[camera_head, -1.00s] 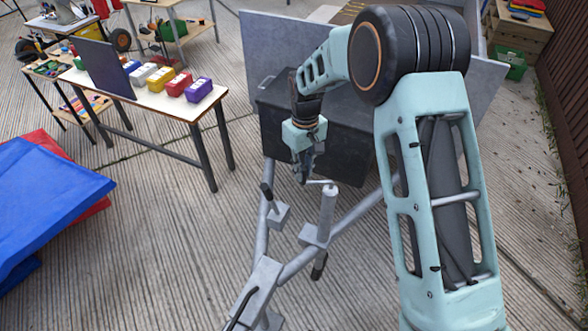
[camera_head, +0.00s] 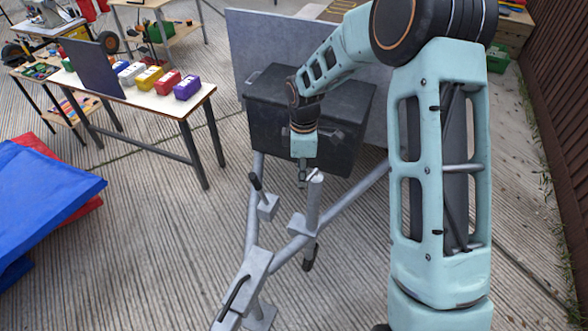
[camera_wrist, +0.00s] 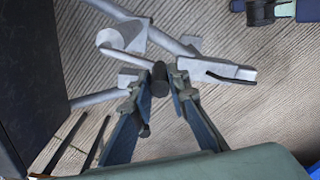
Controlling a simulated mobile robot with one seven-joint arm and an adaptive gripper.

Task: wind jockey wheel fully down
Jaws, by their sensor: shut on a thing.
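The jockey wheel's upright grey tube (camera_head: 313,203) stands clamped beside the trailer's A-frame drawbar in the head view. Its dark wheel (camera_head: 309,262) shows below, partly hidden by the tube and frame; whether it touches the ground is unclear. A short crank with a dark knob sits on top; the tube top (camera_wrist: 112,42) and the knob (camera_wrist: 158,82) show in the wrist view. My gripper (camera_head: 303,182) points down just left of the tube top. In the wrist view, my gripper (camera_wrist: 158,92) has its fingertips closed in on both sides of the crank knob.
A black box (camera_head: 300,115) stands on the trailer behind my gripper. A lever with a black grip (camera_head: 256,185) rises left of the tube, and the coupling (camera_head: 243,285) is in front. A table with coloured blocks (camera_head: 165,105) and a blue mat (camera_head: 45,195) are at left.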

